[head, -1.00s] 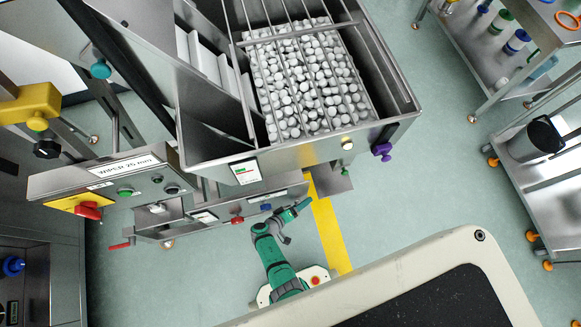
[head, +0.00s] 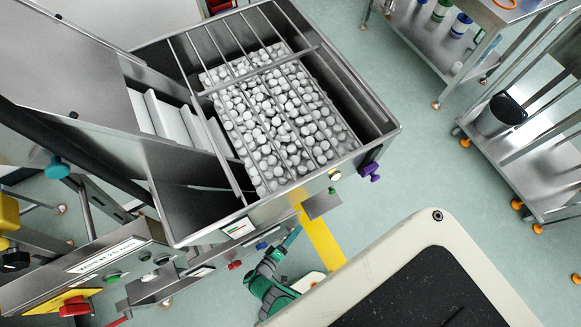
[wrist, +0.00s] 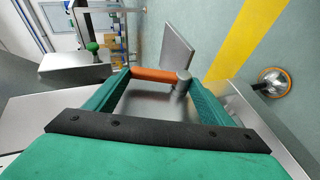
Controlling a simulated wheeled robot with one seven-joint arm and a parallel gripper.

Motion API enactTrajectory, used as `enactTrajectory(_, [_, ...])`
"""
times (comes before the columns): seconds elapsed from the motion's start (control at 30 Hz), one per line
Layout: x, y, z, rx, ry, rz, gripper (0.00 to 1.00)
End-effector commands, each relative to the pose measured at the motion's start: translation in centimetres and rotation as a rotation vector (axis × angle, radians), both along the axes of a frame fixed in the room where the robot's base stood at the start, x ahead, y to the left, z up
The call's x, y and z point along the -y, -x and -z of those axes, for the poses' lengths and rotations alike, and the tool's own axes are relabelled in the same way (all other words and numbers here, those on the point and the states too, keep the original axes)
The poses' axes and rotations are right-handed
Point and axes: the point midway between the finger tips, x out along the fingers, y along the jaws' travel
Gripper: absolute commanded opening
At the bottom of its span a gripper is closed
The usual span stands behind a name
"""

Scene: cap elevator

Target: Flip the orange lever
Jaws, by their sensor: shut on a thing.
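The orange lever (wrist: 150,74) shows in the wrist view as a short orange bar. It joins a grey metal hub (wrist: 183,82). My gripper (wrist: 160,79) has one green finger at each end of this piece and is shut on the lever. In the head view my gripper (head: 290,238) is low beside the front of the cap elevator (head: 380,140), and the lever cannot be made out there. A flat grey metal plate (wrist: 177,48) stands just beyond the hub.
A control panel with a red switch (head: 74,307) is at lower left. Metal carts (head: 540,170) stand at right. Green floor with a yellow stripe (head: 322,238) is open between.

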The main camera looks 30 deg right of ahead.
Motion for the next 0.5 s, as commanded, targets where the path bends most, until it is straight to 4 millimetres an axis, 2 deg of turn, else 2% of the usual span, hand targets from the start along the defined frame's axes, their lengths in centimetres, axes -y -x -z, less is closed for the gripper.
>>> enactTrajectory(0.03, [0.25, 0.66, 0.08, -0.008, 0.007, 0.007, 0.35])
enactTrajectory(0.47, [0.05, 0.64, 0.07, -0.008, 0.010, -0.001, 0.35])
enactTrajectory(0.5, [0.01, 0.62, 0.06, -0.008, 0.010, -0.002, 0.78])
